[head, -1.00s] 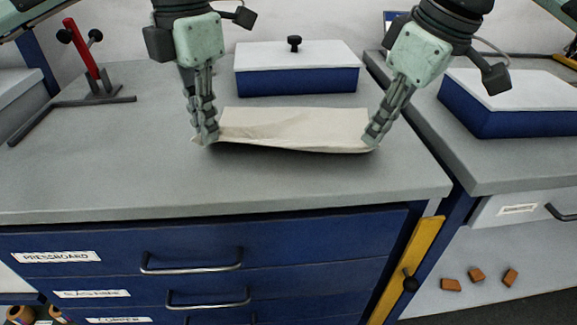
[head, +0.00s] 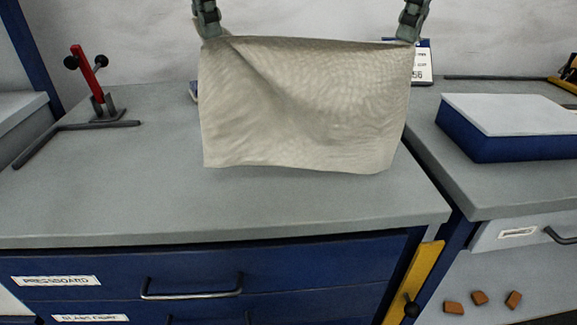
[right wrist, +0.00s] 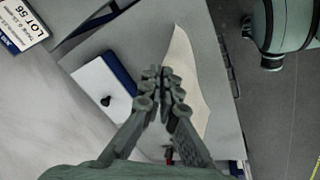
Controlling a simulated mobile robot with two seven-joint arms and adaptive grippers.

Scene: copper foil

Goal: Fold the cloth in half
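The cream cloth (head: 300,110) hangs spread out in the head view, its upper edge between my two grippers and a diagonal crease across its upper part. I cannot tell whether its lower edge touches the bench. My left gripper (head: 211,36) is shut on its upper left corner. My right gripper (head: 408,38) is shut on its upper right corner. In the right wrist view the fingers of my right gripper (right wrist: 166,75) are closed together, with the cloth (right wrist: 185,75) hanging beyond them.
The grey bench top (head: 110,200) has free room left of the cloth and in front. A red-handled stand (head: 92,80) is at the left. The blue box with a white lid (right wrist: 100,82) is mostly hidden behind the cloth. Another blue box (head: 500,140) stands on the right bench.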

